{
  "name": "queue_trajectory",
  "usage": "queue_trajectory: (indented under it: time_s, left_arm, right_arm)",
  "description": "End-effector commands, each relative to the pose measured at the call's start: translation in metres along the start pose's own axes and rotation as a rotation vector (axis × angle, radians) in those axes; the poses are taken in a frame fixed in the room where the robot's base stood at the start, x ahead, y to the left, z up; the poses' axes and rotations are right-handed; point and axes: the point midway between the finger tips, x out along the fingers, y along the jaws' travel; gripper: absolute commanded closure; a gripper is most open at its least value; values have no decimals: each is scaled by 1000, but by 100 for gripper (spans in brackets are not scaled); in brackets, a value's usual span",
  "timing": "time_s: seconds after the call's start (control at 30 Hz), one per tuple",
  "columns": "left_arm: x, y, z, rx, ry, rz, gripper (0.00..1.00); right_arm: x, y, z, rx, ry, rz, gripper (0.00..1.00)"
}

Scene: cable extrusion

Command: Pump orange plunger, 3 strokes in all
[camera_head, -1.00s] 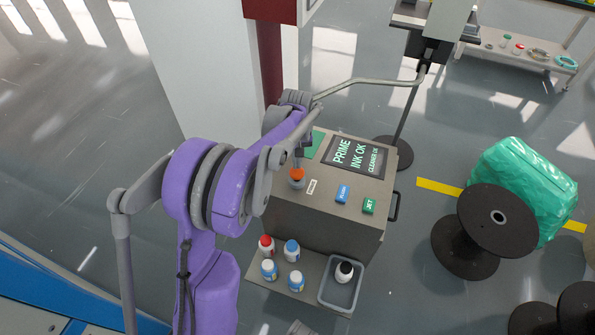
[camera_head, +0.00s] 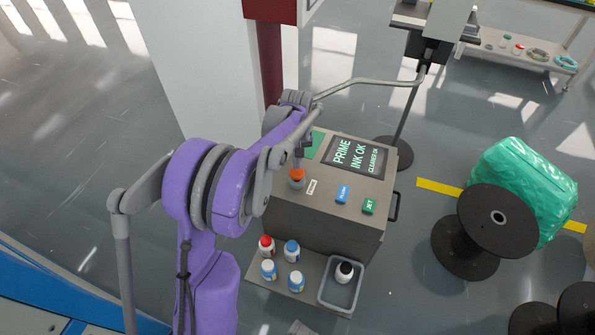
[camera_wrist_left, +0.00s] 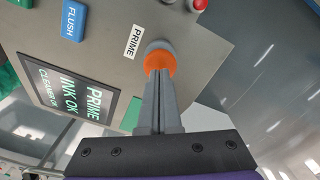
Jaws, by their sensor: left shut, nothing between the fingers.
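The orange plunger (camera_head: 297,174) stands on top of the grey printer cabinet (camera_head: 325,210), at its left edge. In the left wrist view the plunger (camera_wrist_left: 159,60) sits in a grey collar beside a white PRIME label (camera_wrist_left: 133,42). My left gripper (camera_head: 299,160) is shut and empty, with its fingertips at the top of the plunger. In the left wrist view the closed fingers (camera_wrist_left: 159,75) overlap the plunger's edge and seem to touch it. The screen (camera_head: 356,157) reads PRIME, INK OK, and a cleaner line. My right gripper is out of view.
A blue FLUSH button (camera_head: 342,194) and a green JET button (camera_head: 369,206) are on the same top. Several bottles (camera_head: 294,281) and a grey tray (camera_head: 326,294) stand on the lower shelf. A bent pipe (camera_head: 370,82) runs behind. Black spools stand at right.

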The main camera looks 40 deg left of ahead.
Motion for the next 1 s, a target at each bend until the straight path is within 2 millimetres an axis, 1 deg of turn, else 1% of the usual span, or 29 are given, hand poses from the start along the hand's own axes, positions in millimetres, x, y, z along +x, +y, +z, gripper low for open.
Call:
queue_trajectory:
  time_s: [0.57, 1.0]
  left_arm:
    - [1, 0, 0, 0, 0, 0, 100]
    - [18, 0, 0, 0, 0, 0, 100]
  right_arm:
    - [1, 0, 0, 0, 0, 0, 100]
    - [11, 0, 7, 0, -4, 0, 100]
